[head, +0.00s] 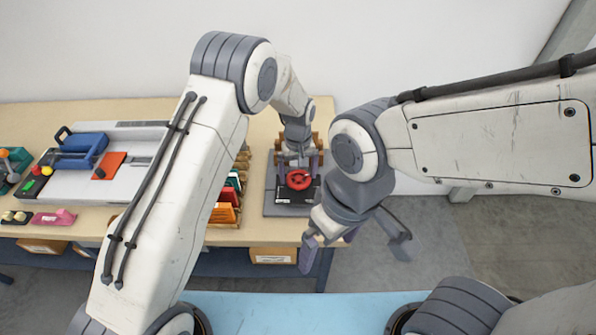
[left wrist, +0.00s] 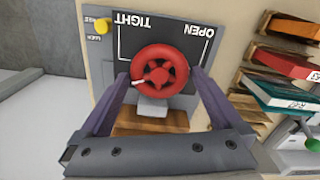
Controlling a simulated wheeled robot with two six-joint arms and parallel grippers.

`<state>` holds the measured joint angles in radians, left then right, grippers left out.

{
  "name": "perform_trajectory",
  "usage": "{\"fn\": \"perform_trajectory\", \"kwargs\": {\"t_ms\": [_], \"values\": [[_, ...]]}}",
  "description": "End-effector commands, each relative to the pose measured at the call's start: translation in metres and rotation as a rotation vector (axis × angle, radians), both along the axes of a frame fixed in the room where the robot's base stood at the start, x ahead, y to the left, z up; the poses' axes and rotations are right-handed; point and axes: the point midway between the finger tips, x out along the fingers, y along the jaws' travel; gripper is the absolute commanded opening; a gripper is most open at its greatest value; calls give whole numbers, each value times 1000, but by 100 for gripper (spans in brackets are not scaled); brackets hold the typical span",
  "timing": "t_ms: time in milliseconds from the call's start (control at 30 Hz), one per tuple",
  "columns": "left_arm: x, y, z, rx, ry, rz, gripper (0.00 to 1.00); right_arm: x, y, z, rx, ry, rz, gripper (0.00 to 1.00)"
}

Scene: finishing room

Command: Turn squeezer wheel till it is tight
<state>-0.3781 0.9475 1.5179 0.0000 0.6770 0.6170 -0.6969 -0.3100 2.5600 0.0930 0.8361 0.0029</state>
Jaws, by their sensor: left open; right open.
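The red squeezer wheel (head: 299,180) sits on a dark panel (head: 282,196) at the right end of the bench. In the left wrist view the wheel (left wrist: 160,70) has a white mark on its left edge. The panel there reads TIGHT (left wrist: 133,22) and OPEN (left wrist: 195,33), both upside down. My left gripper (head: 299,161) is open above the wheel. In the left wrist view its fingers (left wrist: 160,76) stand on either side of the wheel, with gaps; contact is not visible. My right gripper (head: 350,246) is open and empty in front of the bench's right end.
Slotted wooden racks with coloured cards (head: 228,202) stand just left of the panel. A blue-handled machine (head: 85,146) lies further left. The floor right of the bench is clear.

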Motion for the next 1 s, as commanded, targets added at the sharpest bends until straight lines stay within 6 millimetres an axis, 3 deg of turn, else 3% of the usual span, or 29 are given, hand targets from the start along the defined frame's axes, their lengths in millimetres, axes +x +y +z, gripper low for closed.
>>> {"fn": "perform_trajectory", "kwargs": {"t_ms": [200,233,400,567,800,1000], "values": [[0,0,-1,-1,-1,0,100,0,0,0,0,0,0,100],[0,0,-1,-1,-1,-1,96,0,0,0,0,0,0,100],[0,0,0,0,-1,-1,35,0,0,0,0,0,0,100],[0,-1,-2,-1,-1,-47,36,0,0,-4,0,0,0,100],[1,-1,-2,-1,-2,-299,36,0,0,-16,0,0,0,100],[1,-1,0,0,-1,-410,36,0,0,-18,0,0,1,100]]}}
